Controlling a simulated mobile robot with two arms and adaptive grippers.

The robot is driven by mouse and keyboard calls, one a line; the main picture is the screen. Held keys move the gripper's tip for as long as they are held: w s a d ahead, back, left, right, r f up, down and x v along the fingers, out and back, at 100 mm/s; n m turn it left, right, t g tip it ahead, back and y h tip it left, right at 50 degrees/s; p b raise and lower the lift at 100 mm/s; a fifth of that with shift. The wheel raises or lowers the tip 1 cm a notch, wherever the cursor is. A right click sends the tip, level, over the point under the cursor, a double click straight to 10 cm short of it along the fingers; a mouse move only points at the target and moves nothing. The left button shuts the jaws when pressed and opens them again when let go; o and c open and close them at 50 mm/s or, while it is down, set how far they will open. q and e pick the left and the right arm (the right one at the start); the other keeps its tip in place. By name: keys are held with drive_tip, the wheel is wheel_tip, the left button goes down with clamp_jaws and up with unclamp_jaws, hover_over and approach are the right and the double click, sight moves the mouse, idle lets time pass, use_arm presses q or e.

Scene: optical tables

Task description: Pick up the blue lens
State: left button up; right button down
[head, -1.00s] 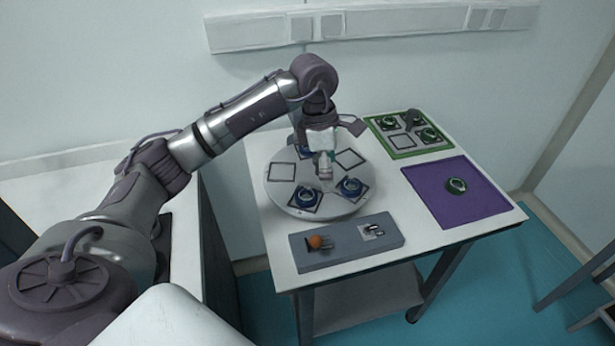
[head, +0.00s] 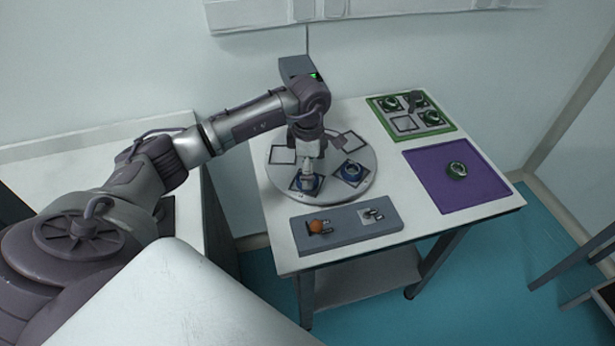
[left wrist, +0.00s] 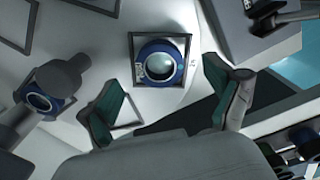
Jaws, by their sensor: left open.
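Two blue lenses lie on square dark-framed pads on the round turntable (head: 335,190). The front-left one (head: 300,187) is partly hidden by my left gripper (head: 308,178), which points down over it. The other blue lens (head: 351,171) lies to its right. In the left wrist view, one blue lens (left wrist: 160,63) shows ahead of the gap between the spread fingers of my left gripper (left wrist: 163,88), with nothing held. A second blue lens (left wrist: 38,102) is at the left, partly covered by a dark grey part. My right gripper is not in view.
A grey tray (head: 346,234) with an orange-topped piece (head: 319,227) and a small metal piece (head: 372,215) lies in front. A purple mat (head: 478,188) holds a dark green ring-shaped lens (head: 457,171). A green-edged tray (head: 430,136) with green lenses stands behind it.

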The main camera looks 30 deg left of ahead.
use_arm(q)
wheel_tip(320, 180, down, 2)
drive_tip(key=shift+f, duration=0.1)
drive_tip(key=shift+a+f, duration=0.1)
drive_tip(key=shift+f, duration=0.2)
drive_tip(key=c, duration=1.2)
drive_tip(key=shift+c, duration=0.2)
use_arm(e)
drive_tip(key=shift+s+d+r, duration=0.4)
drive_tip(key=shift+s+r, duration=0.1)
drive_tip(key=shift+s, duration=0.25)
use_arm(q)
drive_tip(key=shift+r, duration=0.15)
